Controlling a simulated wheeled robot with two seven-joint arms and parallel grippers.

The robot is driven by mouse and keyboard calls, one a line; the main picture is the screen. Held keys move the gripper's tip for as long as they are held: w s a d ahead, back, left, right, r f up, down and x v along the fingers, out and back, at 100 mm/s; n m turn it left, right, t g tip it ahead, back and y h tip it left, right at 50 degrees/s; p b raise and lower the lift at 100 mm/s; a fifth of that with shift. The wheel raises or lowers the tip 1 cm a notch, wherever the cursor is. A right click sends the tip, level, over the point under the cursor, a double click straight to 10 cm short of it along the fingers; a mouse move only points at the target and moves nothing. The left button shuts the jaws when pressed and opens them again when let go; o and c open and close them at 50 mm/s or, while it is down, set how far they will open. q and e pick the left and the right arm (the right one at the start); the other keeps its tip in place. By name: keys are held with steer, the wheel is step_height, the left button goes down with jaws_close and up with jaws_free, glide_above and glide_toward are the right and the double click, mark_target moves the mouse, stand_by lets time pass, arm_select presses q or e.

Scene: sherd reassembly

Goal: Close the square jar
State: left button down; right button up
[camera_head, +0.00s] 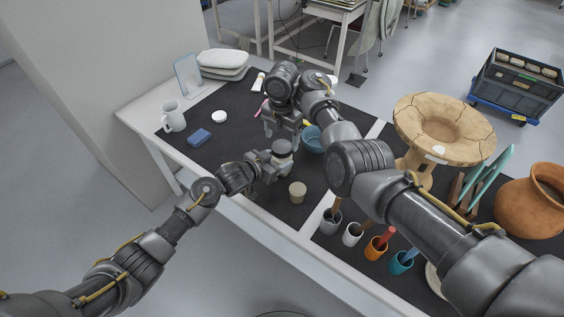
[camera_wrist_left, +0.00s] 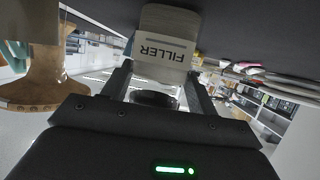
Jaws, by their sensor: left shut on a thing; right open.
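A pale square jar (camera_wrist_left: 165,48) marked FILLER sits between the fingers of my left gripper (camera_wrist_left: 160,85). The lettering shows upside down in the left wrist view. A dark round part lies between the jar and the gripper's palm there; I cannot tell whether it is a lid. In the head view the jar's pale top (camera_head: 282,146) shows at my left gripper (camera_head: 277,159), which is shut on it. My right gripper (camera_head: 283,136) points down just above the jar, open. A white round disc (camera_head: 219,117) lies on the dark mat; I cannot tell whether it is a lid.
A small cream pot (camera_head: 297,191) stands in front of the jar, and a blue bowl (camera_head: 313,140) behind it. A blue block (camera_head: 199,137) and a mug (camera_head: 173,117) stand left. Several tool cups, including an orange one (camera_head: 376,248), and a large pale vessel (camera_head: 443,130) stand right.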

mark_target(282, 146)
steer(key=shift+f, duration=1.75)
